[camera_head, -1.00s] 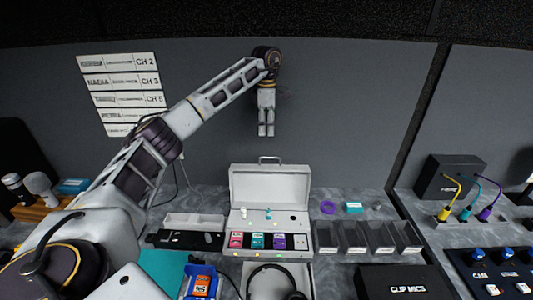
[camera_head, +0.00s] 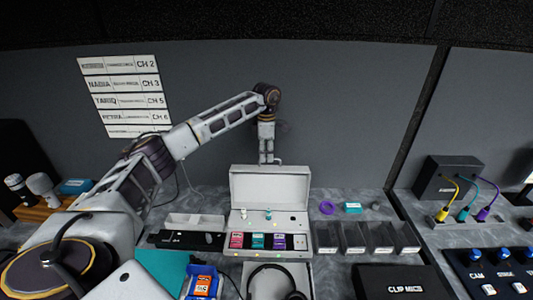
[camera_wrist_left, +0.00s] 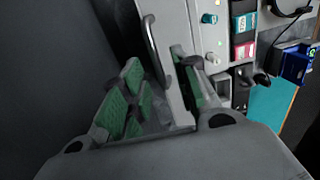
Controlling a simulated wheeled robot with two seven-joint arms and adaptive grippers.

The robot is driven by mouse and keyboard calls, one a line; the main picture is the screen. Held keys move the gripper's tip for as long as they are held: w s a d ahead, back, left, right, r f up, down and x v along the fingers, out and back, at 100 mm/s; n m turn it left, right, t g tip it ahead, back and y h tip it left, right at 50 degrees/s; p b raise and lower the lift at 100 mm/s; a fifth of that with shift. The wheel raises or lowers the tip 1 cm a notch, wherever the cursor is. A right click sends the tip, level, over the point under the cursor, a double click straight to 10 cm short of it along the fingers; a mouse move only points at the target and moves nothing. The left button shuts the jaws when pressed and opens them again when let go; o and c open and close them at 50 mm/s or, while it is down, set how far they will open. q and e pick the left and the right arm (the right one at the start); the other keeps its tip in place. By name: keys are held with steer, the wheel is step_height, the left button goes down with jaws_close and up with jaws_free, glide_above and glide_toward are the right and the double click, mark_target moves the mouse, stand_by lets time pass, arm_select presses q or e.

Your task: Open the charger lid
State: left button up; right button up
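The charger is a pale grey case whose lid (camera_head: 269,187) stands raised, its inner face towards me in the head view. Its base (camera_head: 270,240) holds several coloured packs in a row. My left gripper (camera_head: 267,161) points down at the lid's top edge, by the handle. In the left wrist view, the green-padded fingers of this gripper (camera_wrist_left: 163,92) are apart, seemingly on either side of the lid edge, beside the handle (camera_wrist_left: 154,48). Whether they touch the lid is unclear. My right gripper is not in view.
Grey bins (camera_head: 365,238) stand right of the charger, with a purple ring (camera_head: 327,208) behind them. A white tray (camera_head: 195,221) lies to the left. Headphones (camera_head: 270,280) sit in front. A black clip mics case (camera_head: 393,281) is front right. A wall rises behind.

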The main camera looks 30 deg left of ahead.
arm_select(q)
steer(key=shift+f, duration=0.15)
steer(key=c, duration=0.7)
jaws_close()
